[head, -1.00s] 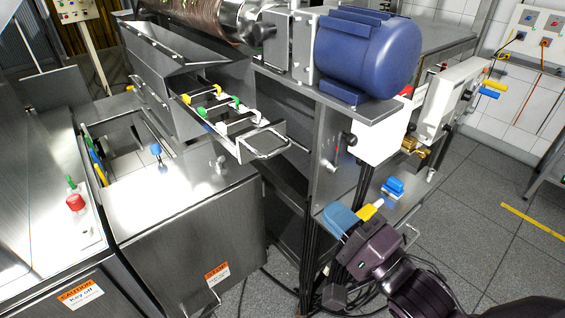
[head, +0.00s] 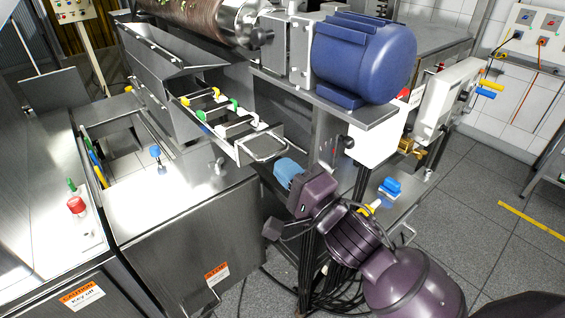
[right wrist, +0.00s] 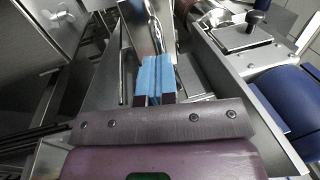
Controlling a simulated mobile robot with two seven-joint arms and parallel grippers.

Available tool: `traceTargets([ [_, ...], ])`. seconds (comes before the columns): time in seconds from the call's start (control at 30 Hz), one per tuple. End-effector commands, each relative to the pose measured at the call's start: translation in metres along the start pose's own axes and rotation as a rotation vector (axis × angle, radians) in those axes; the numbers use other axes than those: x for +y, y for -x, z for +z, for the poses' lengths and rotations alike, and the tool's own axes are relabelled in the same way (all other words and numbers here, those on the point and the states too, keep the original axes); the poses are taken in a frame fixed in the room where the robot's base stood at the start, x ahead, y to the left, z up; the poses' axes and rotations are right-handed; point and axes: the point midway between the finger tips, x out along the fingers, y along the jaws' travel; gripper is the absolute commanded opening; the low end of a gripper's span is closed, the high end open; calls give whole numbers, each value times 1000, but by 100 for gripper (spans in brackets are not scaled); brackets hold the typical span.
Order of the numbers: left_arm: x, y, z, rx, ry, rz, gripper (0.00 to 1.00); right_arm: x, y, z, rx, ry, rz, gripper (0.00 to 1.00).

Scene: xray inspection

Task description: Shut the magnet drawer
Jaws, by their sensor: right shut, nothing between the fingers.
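The magnet drawer (head: 238,153) is a metal frame with crossbars that carry yellow, green and white end pieces. It stands pulled out from the steel housing (head: 160,95), with its looped metal handle (head: 268,150) at the front. My right gripper (head: 288,170) has blue fingertips and is shut and empty. It is just to the right of and below the handle in the head view; I cannot tell whether they touch. The shut blue fingers (right wrist: 155,78) also show in the right wrist view, pointing towards bright metal parts. My left gripper is not in view.
A blue motor (head: 362,58) sits on a steel plate above and right of the drawer. A steel cabinet (head: 185,240) stands below left. A blue-handled part (head: 390,188) is on a low shelf, and black cables hang beside my right arm.

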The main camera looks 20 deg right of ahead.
Motion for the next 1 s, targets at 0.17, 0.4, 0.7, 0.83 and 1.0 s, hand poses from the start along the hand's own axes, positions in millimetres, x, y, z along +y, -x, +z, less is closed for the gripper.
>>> traceTargets([
  [0.17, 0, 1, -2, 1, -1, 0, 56, 0, -10, 0, 0, 0, 0, 0],
  [0.4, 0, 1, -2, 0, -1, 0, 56, 0, -12, 0, 0, 0, 1, 0],
  [0.7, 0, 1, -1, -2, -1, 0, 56, 1, -16, 0, 1, -1, 0, 0],
  [0.83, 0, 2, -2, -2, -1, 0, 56, 2, -28, 0, 1, -2, -1, 0],
  [1.0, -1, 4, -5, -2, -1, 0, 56, 8, -59, 0, 2, -5, -2, 0],
])
